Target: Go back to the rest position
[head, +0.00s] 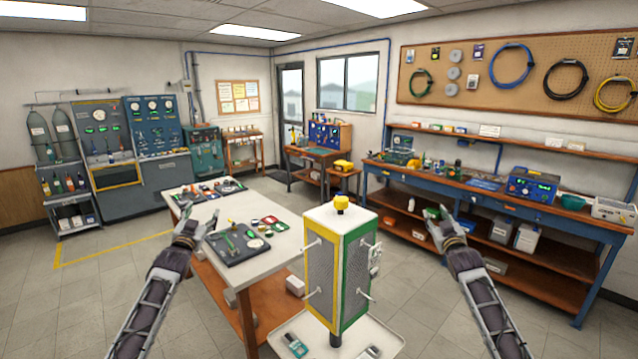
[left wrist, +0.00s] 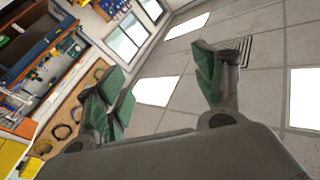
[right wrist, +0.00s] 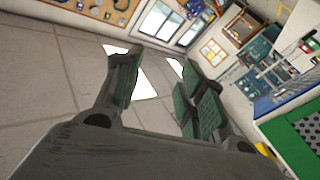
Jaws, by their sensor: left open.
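My left gripper (head: 196,226) is raised at the left of the head view, in front of the white-topped table (head: 283,208). It is open and empty. Its green-padded fingers stand wide apart in the left wrist view (left wrist: 165,85), with only ceiling and wall behind them. My right gripper (head: 440,219) is raised at the right of the head view, before the blue workbench. Its fingers are apart and empty in the right wrist view (right wrist: 155,90). Neither gripper touches anything.
A white, green and yellow tower (head: 340,262) with pegs stands between my arms, over a light tray (head: 392,341). Tools and a dark board (head: 237,243) lie on the table. A blue workbench (head: 470,199) lines the right wall. Floor is clear at left.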

